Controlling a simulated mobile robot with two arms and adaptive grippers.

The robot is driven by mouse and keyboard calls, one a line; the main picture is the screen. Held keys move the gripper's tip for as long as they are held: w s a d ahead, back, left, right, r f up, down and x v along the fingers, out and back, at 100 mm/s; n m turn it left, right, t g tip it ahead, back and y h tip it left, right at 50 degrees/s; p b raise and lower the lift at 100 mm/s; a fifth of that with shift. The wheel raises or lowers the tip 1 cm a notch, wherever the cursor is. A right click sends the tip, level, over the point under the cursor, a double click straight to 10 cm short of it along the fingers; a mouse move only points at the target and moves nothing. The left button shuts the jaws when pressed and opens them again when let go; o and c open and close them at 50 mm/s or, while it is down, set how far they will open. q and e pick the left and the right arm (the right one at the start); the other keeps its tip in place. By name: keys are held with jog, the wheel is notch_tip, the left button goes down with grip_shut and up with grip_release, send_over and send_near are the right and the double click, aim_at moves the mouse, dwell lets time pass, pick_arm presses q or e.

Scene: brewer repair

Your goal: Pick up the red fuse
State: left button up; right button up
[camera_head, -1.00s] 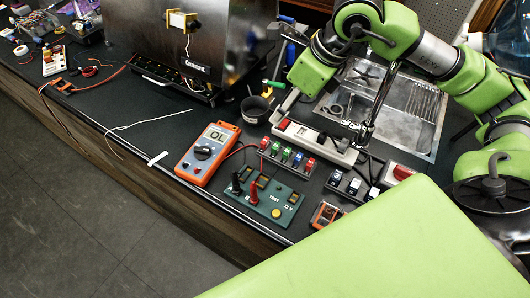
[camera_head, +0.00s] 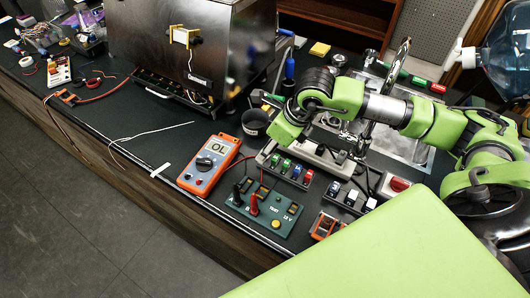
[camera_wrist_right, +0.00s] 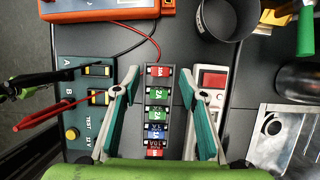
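The fuse rack (camera_wrist_right: 171,116) runs down the middle of the right wrist view with red, green and blue fuses in a row. One red fuse (camera_wrist_right: 158,72) is at its far end; another red fuse (camera_wrist_right: 155,152) is at its near end. One red fuse (camera_head: 307,178) also shows at the right end of the rack in the head view. My right gripper (camera_wrist_right: 162,80) is open and empty, one finger on each side of the rack. Whether it touches anything I cannot tell. My left gripper is not in view.
The green test board (camera_head: 262,218) with red and black probes stands close on one side of the rack. A power strip (camera_wrist_right: 211,83) lies on the other. An orange multimeter (camera_head: 208,163), dark cup (camera_head: 255,122), switch block (camera_head: 350,197) and steel brewer (camera_head: 170,50) are nearby.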

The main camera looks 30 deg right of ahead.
jog(key=shift+x, duration=1.15)
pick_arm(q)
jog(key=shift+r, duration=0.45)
pick_arm(e)
jog(key=c, duration=0.9)
